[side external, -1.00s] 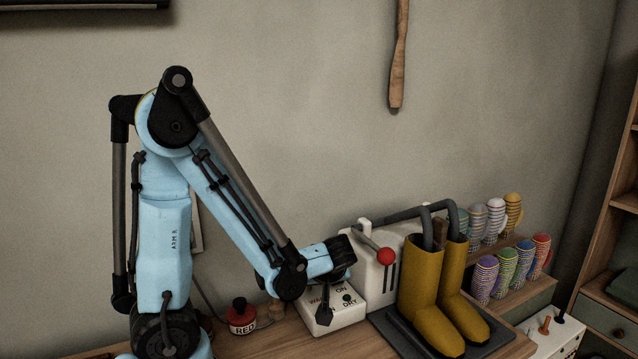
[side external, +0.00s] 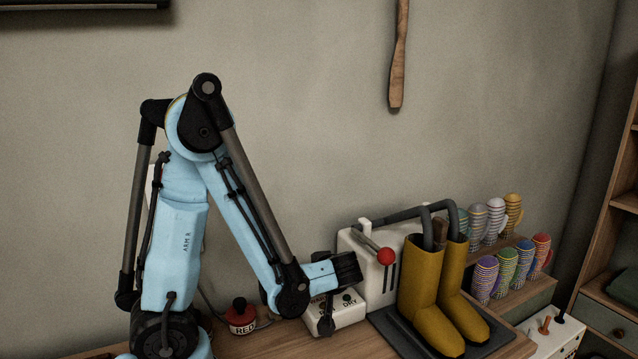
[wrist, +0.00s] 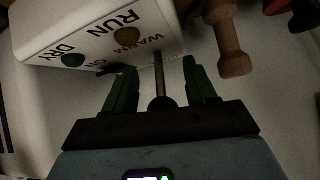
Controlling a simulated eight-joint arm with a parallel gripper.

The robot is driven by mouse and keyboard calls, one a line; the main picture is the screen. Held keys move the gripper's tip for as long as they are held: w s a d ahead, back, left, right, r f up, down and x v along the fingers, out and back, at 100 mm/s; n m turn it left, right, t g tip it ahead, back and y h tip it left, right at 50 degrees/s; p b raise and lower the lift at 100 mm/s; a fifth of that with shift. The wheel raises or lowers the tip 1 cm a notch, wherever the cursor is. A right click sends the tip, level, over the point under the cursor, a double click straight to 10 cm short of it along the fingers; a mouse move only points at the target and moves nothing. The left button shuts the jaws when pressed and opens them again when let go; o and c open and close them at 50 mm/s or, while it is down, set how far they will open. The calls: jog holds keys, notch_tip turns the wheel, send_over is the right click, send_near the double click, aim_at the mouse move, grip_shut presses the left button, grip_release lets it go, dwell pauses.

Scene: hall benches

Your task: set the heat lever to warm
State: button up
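A white control box (side external: 350,318) sits on the bench, with DRY readable on it in the side view. In the wrist view the box (wrist: 95,30) shows RUN, a red WARM, DRY and a partly covered ON, with round studs. A thin metal lever (wrist: 159,75) with a dark ball end stands out from the box near WARM. My gripper (wrist: 158,66) is open, its green fingers on either side of the lever with gaps visible. In the side view my gripper (side external: 327,318) is over the box's left front part and hides some of it.
Right of the box are a white machine (side external: 357,245) with a red-ball lever (side external: 386,256) and yellow boots (side external: 425,285) on a dark tray. A red button (side external: 240,320) stands to the left. A wooden peg (wrist: 229,45) is close to the right finger. Striped mitts stand farther right.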

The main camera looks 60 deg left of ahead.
jog(key=v, duration=1.2)
dwell(0.3)
jog(key=w+d+m+t+h, duration=0.2)
jog(key=d+m+t+h, duration=0.3)
jog(key=m+h, duration=0.5)
jog(key=m+t, duration=0.1)
jog(key=m, duration=0.4)
jog(key=shift+w+d+r+m, duration=0.2)
jog(key=shift+d+r+m, duration=0.1)
jog(key=shift+d, duration=0.1)
